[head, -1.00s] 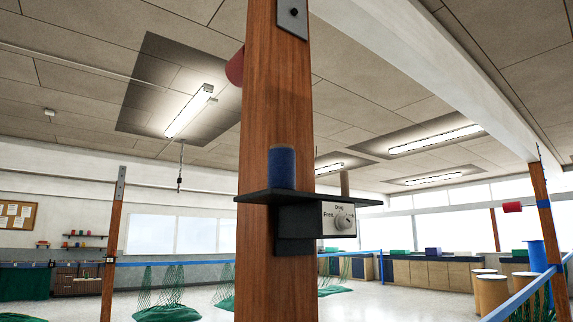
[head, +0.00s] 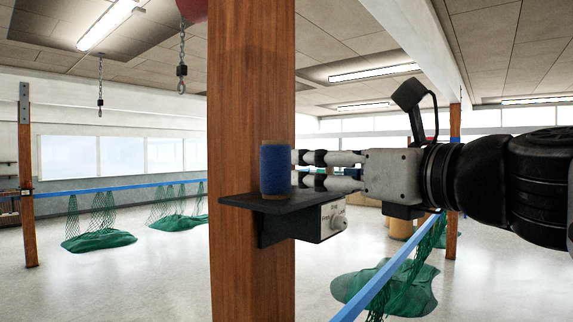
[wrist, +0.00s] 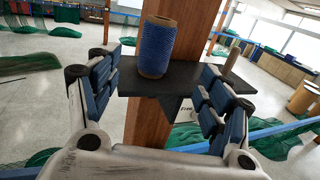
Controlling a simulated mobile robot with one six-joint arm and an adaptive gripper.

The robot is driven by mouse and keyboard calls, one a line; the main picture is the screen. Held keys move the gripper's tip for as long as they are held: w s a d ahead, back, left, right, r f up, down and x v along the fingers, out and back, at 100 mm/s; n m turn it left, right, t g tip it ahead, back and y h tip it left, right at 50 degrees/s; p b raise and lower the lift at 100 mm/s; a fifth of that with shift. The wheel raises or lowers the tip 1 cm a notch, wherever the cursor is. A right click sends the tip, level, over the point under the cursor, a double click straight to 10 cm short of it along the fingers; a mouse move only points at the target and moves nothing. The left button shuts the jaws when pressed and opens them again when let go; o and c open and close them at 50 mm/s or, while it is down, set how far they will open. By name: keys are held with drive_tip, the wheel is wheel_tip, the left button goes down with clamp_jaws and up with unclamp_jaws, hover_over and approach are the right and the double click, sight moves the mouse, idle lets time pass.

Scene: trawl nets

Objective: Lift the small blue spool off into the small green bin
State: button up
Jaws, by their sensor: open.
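The small blue spool (head: 276,169) stands upright on a small dark shelf (head: 250,203) fixed to a wooden post. My gripper (head: 300,168) reaches in from the right in the head view, level with the spool, its fingertips close to the spool's right side. In the wrist view the spool (wrist: 156,47) stands ahead, beyond the open fingers and roughly between them, a little left of centre. My gripper (wrist: 158,92) is open and empty there. Whether a fingertip touches the spool I cannot tell. I cannot make out the small green bin in the current frames.
The wooden post (head: 252,100) rises right behind the shelf. A grey box with a knob (head: 322,221) hangs under the shelf. A wooden peg (wrist: 229,61) stands at the shelf's right in the wrist view. A blue rail (head: 385,275) with green netting (head: 400,285) runs right of the post.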

sight(284, 162)
drive_tip(key=p+x, duration=0.1)
drive_tip(key=x, duration=0.8)
drive_tip(key=shift+w+a, duration=0.2)
drive_tip(key=p+x, duration=0.1)
drive_tip(key=x, duration=0.4)
drive_tip(key=shift+w+a+r+p, duration=0.15)
drive_tip(key=shift+a+p, duration=0.15)
drive_tip(key=shift+s+d, duration=0.1)
drive_tip(key=shift+s, duration=0.1)
drive_tip(key=c, duration=1.2)
